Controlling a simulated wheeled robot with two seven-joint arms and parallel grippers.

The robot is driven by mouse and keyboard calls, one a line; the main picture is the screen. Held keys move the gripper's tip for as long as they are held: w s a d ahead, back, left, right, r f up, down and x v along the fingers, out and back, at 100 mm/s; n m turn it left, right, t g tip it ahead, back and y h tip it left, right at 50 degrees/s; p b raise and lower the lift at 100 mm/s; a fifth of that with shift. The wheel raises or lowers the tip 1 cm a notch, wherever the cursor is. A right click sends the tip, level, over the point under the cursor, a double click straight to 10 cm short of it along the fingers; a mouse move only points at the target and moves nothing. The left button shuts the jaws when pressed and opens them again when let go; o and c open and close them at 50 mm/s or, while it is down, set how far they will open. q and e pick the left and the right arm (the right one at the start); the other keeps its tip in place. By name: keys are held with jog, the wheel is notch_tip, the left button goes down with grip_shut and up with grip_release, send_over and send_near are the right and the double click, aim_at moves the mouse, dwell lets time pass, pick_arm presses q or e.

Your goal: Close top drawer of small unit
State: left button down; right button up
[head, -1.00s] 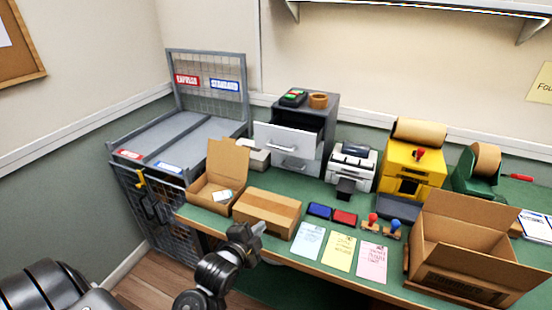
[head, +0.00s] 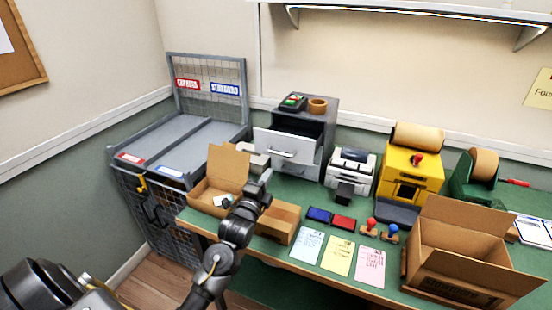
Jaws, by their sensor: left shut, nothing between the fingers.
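The lower drawer front (head: 300,168) is partly hidden behind the top one. My left gripper (head: 264,178) is shut and empty. In the picture it lies below and left of the open drawer, above the cardboard boxes, and I see no contact with the drawer. My right gripper is not in view.
A brown roll (head: 317,105) and a small device (head: 292,102) sit on top. A grey cart (head: 190,140) is at left.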

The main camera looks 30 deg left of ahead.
pick_arm(q)
jog(key=p+x, duration=0.2)
jog(key=x, duration=0.5)
